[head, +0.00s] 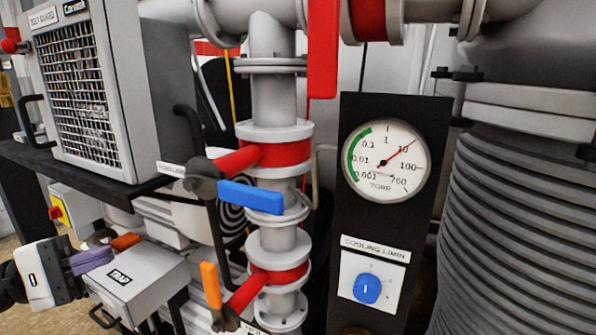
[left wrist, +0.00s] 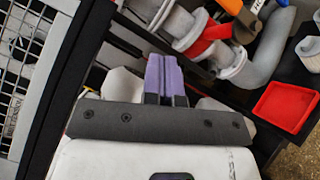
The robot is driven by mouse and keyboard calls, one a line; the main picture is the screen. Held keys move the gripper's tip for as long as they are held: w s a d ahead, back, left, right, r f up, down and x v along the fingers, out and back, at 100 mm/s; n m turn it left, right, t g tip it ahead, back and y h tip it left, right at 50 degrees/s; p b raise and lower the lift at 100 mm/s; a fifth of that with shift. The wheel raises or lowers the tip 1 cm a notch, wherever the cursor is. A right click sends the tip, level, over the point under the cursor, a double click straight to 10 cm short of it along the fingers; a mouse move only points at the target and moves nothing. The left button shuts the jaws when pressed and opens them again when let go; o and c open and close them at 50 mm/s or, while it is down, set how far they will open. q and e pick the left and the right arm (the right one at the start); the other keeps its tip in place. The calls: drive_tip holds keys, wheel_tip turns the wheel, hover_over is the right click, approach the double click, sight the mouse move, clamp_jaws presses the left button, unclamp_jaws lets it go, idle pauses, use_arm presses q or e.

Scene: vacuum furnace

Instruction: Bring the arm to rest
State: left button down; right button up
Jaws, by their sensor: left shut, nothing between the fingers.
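My left gripper (head: 108,253) is at the lower left of the head view, with a white body and purple fingers. Its fingers are closed together with nothing between them. The closed purple fingers (left wrist: 164,62) also show at the middle of the left wrist view, side by side. In the head view the gripper is beside a grey box labelled TRAP (head: 150,272) and below the black shelf; I cannot tell whether it touches the box. My right gripper is not in view.
A belt guard with wire mesh (head: 80,95) stands above. Vertical piping carries a blue handle (head: 250,197), red bands and an orange handle (head: 210,284). A pressure gauge (head: 386,160) and a blue knob (head: 367,288) are on a black panel. A red tray (left wrist: 286,105) lies right.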

use_arm(q)
drive_tip(key=a+r+m+t+y, duration=0.6)
drive_tip(key=m+t+y, duration=0.35)
drive_tip(key=m, duration=0.65)
drive_tip(key=a+r+m+t+y, duration=0.55)
drive_tip(key=m+t+y, duration=0.45)
drive_tip(key=m, duration=0.5)
drive_tip(key=s+d+f+n+g+y+p, duration=0.15)
drive_tip(key=d+f+n+g+p, duration=0.35)
drive_tip(key=f+n+g, duration=0.5)
drive_tip(key=s+d+f+n+g+y+p, duration=0.15)
drive_tip(key=d+f+n+g+p, duration=0.5)
drive_tip(key=f, duration=0.65)
drive_tip(key=s+d+f+n+g+h+p, duration=0.1)
drive_tip(key=s+d+f+g+h+p, duration=0.25)
drive_tip(key=s, duration=0.55)
drive_tip(key=s+d+f+n+g+p, duration=0.1)
drive_tip(key=s+d+f+g+p, duration=0.15)
drive_tip(key=s+d+p, duration=0.5)
drive_tip(key=s+d+f+g+h+p, duration=0.1)
drive_tip(key=s+f+g+h+p, duration=0.2)
drive_tip(key=s, duration=0.7)
wheel_tip(320, 180, up, 36)
drive_tip(key=p, duration=3.8)
drive_tip(key=shift+s+y, duration=0.4)
drive_tip(key=shift+s, duration=0.05)
